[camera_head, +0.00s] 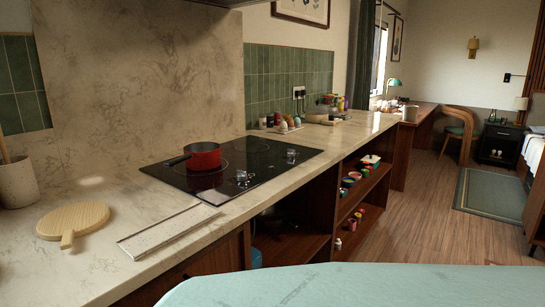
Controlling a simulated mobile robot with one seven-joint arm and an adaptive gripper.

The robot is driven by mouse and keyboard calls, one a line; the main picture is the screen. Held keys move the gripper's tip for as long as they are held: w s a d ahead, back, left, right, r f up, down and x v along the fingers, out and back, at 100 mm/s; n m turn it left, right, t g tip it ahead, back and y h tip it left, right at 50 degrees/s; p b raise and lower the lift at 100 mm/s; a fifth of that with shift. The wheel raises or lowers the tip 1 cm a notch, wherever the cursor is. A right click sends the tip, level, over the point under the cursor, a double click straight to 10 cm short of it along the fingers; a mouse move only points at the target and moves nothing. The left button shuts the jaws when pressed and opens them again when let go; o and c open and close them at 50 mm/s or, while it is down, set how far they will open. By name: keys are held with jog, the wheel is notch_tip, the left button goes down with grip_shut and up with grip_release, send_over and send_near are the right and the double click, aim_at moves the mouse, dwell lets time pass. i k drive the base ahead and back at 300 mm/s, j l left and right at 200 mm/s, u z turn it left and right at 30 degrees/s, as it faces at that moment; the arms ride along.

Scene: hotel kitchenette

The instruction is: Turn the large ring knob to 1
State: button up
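The black glass cooktop (262,160) is set into the marble counter. Small silver knobs stand on it in two places: one group near its front edge (242,178) beside the red pot, and one group farther right (291,154). They are too small to read any number or setting, and I cannot tell which one belongs to the large ring. A red pot (205,157) with a dark handle pointing left stands on the left part of the cooktop. My gripper is not in view.
A round wooden board (73,221) and a pale flat strip (168,230) lie on the counter (110,180) left of the cooktop. Jars and small items (283,124) stand behind it to the right. Open shelves (352,199) below hold bowls and cups. Wooden floor (420,220) is clear at right.

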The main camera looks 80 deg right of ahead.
aim_at(241, 175)
jog(key=z, duration=2.25)
jog(key=i+j+z, duration=0.1)
jog(key=i+z, duration=0.15)
jog(key=i, duration=0.9)
